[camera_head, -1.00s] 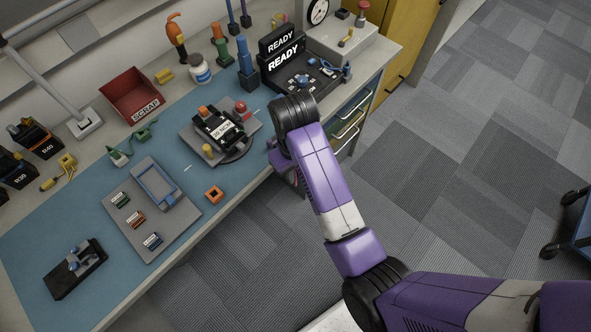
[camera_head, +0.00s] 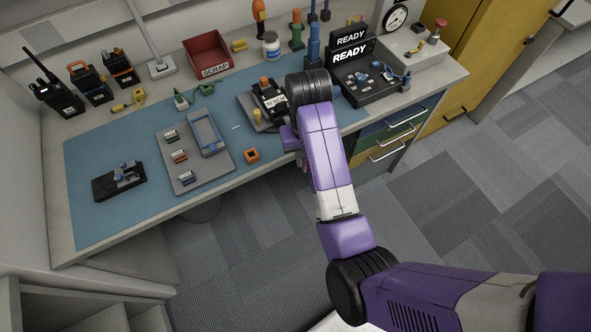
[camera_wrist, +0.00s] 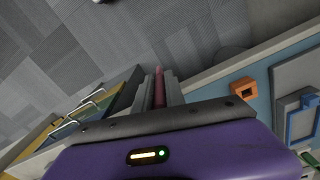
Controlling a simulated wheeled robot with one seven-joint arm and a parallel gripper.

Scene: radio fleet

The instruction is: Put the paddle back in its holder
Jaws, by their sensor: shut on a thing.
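My gripper (camera_wrist: 158,76) points away from the wrist camera, its two grey fingers shut on a slim pinkish-red piece (camera_wrist: 159,88). This is probably the paddle, but only a narrow strip of it shows. In the head view my arm hides most of the gripper, at the bench's front edge beside the black device on its grey stand (camera_head: 257,109). I cannot tell which fixture is the paddle's holder. A grey tray with a blue frame (camera_head: 205,135) and a black block with blue knobs (camera_head: 120,181) are on the blue mat (camera_head: 95,220).
An orange square piece (camera_head: 252,156) lies near the front edge. A red scrap bin (camera_head: 208,54), several radios (camera_head: 90,84), upright tools (camera_head: 314,45) and a black READY station (camera_head: 366,82) stand along the back. Drawers (camera_head: 390,135) are under the right end. Open floor lies in front.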

